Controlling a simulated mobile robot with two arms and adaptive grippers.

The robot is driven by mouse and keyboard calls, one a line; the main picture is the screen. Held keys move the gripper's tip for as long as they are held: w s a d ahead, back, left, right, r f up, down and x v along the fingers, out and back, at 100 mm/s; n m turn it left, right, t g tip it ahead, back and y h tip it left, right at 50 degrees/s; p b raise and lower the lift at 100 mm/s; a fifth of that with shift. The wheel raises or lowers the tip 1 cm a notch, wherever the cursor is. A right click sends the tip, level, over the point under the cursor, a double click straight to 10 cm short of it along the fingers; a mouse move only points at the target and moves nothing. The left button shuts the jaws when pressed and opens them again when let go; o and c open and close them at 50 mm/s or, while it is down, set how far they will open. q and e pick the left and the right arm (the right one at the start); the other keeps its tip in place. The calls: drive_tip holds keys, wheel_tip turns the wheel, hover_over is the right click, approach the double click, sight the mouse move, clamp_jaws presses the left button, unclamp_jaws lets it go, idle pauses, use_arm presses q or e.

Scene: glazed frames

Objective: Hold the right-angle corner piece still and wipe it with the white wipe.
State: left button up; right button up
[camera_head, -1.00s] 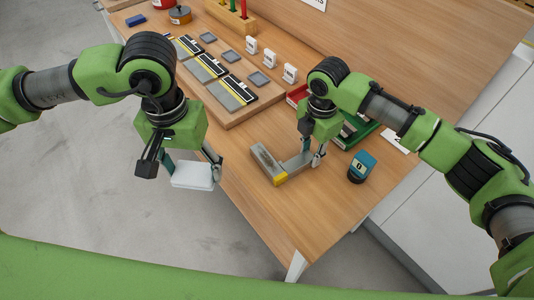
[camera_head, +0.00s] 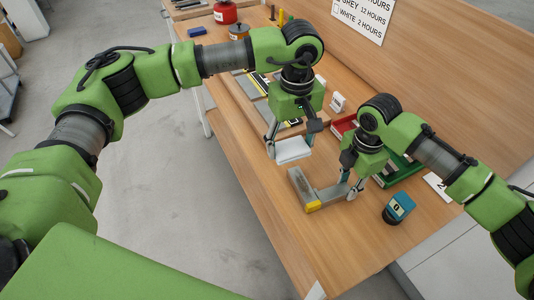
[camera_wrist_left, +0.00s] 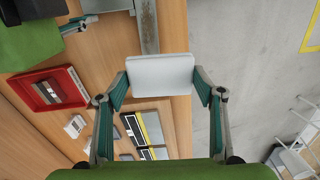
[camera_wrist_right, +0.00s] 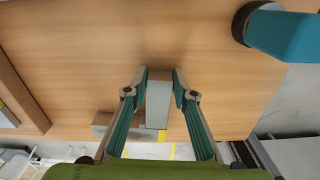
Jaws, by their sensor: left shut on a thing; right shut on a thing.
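The right-angle corner piece (camera_head: 304,186) lies on the wooden table, a grey L shape with a yellow patch at its corner. My right gripper (camera_head: 350,188) is shut on one of its arms; the right wrist view shows that arm (camera_wrist_right: 157,100) between the fingers. My left gripper (camera_head: 291,147) is shut on the white wipe (camera_head: 293,151), a flat white pad, also between the fingers in the left wrist view (camera_wrist_left: 160,76). The wipe is above the table beside the far end of the corner piece's other arm. They look apart, though the gap is hard to judge.
A red tray (camera_head: 343,126) and a green tray (camera_head: 401,170) lie behind my right gripper. A white card (camera_head: 437,187) is at the right. The table front is clear.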

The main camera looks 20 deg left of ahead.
sight(294, 169)
use_arm(q)
drive_tip(key=shift+w+d+f+n, duration=0.2)
drive_tip(key=shift+w+d+n, duration=0.35)
drive_tip(key=shift+w, duration=0.2)
use_arm(e)
drive_tip(key=shift+f, duration=0.1)
use_arm(q)
drive_tip(key=shift+f, duration=3.35)
drive_tip(key=shift+s+d+f, duration=0.2)
drive_tip(key=shift+f, duration=0.2)
drive_tip(key=shift+s+d+f, duration=0.15)
drive_tip(key=shift+f, duration=0.2)
drive_tip(key=shift+c, duration=0.5)
drive_tip(key=shift+s+d, duration=1.05)
drive_tip(key=shift+s, duration=0.2)
drive_tip(key=shift+s+d, duration=1.05)
drive_tip(key=shift+s, duration=0.25)
drive_tip(key=shift+s+d, duration=1.05)
drive_tip(key=shift+s, duration=0.2)
drive_tip(key=shift+w+a, duration=1.15)
drive_tip(key=shift+w, duration=0.2)
drive_tip(key=shift+w+a, duration=1.15)
drive_tip(key=shift+w, duration=0.25)
drive_tip(key=shift+w+a, duration=1.15)
drive_tip(key=shift+w, duration=0.2)
drive_tip(key=shift+w+r, duration=0.2)
drive_tip(key=shift+r, duration=0.95)
drive_tip(key=shift+s+r, duration=0.15)
drive_tip(key=shift+r, duration=2.9)
